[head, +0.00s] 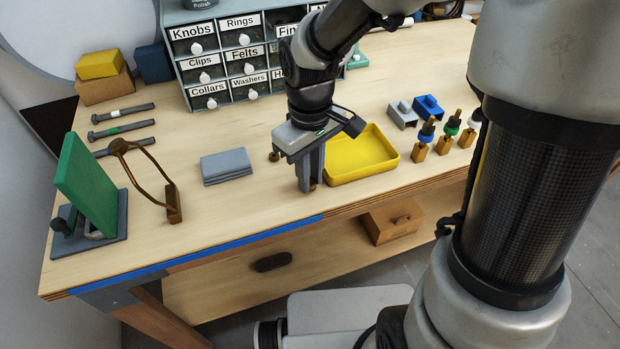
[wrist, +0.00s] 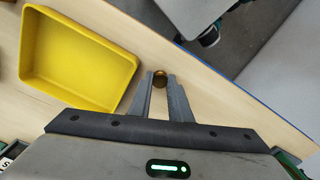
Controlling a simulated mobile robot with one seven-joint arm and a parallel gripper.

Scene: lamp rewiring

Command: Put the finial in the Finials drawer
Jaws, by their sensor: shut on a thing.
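The finial, a small brass-brown rounded piece, shows between my fingertips in the wrist view (wrist: 160,79); its lower end shows in the head view (head: 313,186). My gripper (head: 309,184) points down near the bench's front edge, shut on the finial, also seen in the wrist view (wrist: 160,84). I cannot tell whether the finial touches the bench top. The Finials drawer (head: 286,30) is in the top row of the grey cabinet at the back. My arm hides part of its front, and only "Fin" of its label reads.
A yellow tray (head: 388,174) lies just right of my gripper. A small brown knob-like piece (head: 274,156) and grey plates (head: 225,166) lie to its left. A bronze lamp harp (head: 150,168) and green panel (head: 87,188) stand farther left. Bench before the cabinet is mostly clear.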

